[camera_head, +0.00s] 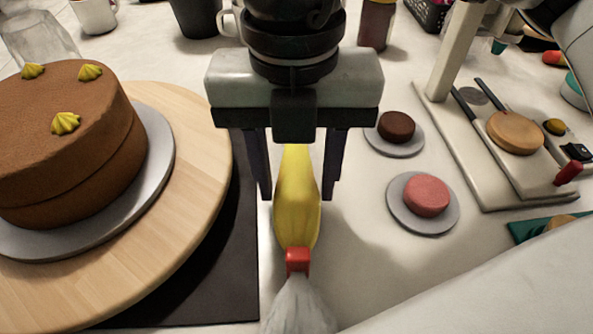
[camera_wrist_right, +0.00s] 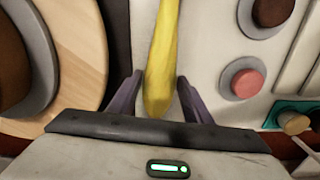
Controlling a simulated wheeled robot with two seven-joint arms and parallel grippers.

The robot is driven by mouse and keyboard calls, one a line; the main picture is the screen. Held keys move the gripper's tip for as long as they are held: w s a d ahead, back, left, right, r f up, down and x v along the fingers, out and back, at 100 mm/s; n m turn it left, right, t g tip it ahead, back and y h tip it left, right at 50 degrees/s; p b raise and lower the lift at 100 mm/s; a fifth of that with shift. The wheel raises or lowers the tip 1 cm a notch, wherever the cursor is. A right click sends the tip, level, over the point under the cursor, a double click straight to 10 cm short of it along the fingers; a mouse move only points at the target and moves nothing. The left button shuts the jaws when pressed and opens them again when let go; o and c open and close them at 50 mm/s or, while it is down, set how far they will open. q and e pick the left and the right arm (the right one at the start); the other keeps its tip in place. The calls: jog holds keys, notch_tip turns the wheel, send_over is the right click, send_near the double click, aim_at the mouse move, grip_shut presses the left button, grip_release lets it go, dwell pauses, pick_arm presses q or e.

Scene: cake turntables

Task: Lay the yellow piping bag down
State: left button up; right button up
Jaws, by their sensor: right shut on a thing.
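The yellow piping bag (camera_head: 297,215) hangs or lies lengthwise below my right gripper (camera_head: 297,196) in the head view. In the right wrist view, the bag (camera_wrist_right: 162,55) runs from the top edge down between the fingers (camera_wrist_right: 157,90). I cannot tell whether the bag touches the table. My left gripper is out of view.
A brown cake (camera_head: 70,150) with yellow dollops stands on a wooden turntable (camera_head: 215,165) at left, over a dark mat (camera_head: 240,270). Small plates with a brown disc (camera_head: 396,126) and a pink disc (camera_head: 426,195) stand at right. Cups and a jar (camera_head: 376,25) line the back.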

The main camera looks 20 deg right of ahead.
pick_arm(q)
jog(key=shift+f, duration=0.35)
pick_arm(e)
jog(key=shift+f, duration=0.3)
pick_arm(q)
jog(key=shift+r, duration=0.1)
pick_arm(e)
jog(key=o, duration=0.8)
jog(key=shift+r, duration=0.25)
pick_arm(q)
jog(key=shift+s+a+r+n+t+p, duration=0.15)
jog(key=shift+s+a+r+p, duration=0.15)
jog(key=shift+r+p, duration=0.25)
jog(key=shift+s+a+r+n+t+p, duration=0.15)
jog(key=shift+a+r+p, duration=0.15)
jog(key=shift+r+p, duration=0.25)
pick_arm(e)
notch_tip(320, 180, up, 10)
jog(key=shift+f, duration=0.1)
